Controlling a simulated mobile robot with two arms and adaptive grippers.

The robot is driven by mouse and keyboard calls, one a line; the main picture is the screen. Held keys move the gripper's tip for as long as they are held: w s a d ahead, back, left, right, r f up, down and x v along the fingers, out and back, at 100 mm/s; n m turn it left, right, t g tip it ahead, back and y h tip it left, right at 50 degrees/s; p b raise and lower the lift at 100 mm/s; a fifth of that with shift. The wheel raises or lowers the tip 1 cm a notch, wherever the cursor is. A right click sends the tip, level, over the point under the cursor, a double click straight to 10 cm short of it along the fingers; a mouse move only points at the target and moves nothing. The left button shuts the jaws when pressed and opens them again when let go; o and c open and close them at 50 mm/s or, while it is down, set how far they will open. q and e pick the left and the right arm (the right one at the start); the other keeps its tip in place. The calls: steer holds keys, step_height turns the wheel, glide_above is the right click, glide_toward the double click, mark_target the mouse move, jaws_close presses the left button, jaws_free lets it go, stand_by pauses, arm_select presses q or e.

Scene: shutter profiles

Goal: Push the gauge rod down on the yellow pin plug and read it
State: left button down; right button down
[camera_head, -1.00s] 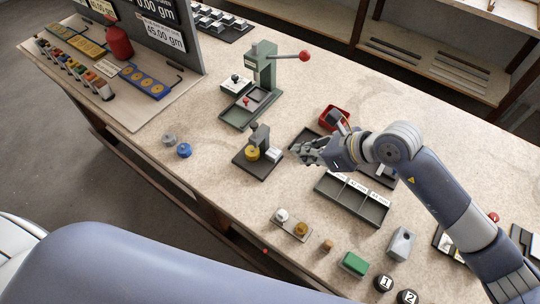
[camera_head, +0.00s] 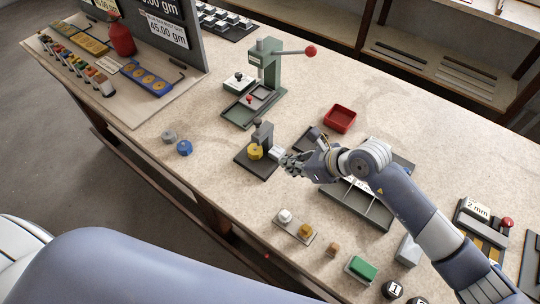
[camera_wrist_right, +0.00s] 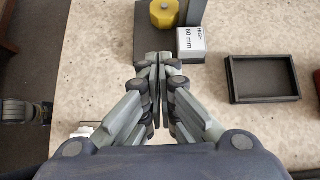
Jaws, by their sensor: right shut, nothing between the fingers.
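The yellow pin plug (camera_head: 255,152) sits on the dark base plate (camera_head: 243,164) of the small gauge stand, beside its grey upright (camera_head: 263,134). The plug also shows at the top of the right wrist view (camera_wrist_right: 164,14). A white readout block (camera_wrist_right: 191,45) on the stand reads HIGH 60 mm. I cannot make out the gauge rod apart from the upright. My right gripper (camera_head: 284,163) is shut and empty, just right of the stand. In the wrist view its fingertips (camera_wrist_right: 158,57) are together at the plate's near edge. My left gripper is out of view.
A green press (camera_head: 268,70) with a red-knobbed lever stands behind the gauge. Blue and grey knobs lie left. A small plug tray (camera_head: 294,228) and green block (camera_head: 361,269) lie in front.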

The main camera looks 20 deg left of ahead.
mark_target(259, 156)
steer(key=p+x, duration=0.1)
steer(key=x, duration=0.3)
steer(key=shift+a, duration=0.1)
steer(key=a, duration=0.1)
steer(key=w+a+p, duration=0.1)
steer(key=shift+a, duration=0.4)
steer(key=shift+w+a+f, duration=0.1)
steer(key=shift+w+a, duration=0.1)
steer(key=shift+a, duration=0.2)
steer(key=shift+w+a+f+b, duration=0.1)
steer(key=shift+w+a+b, duration=0.2)
steer(key=shift+a+b, duration=0.55)
steer(key=shift+a, duration=0.3)
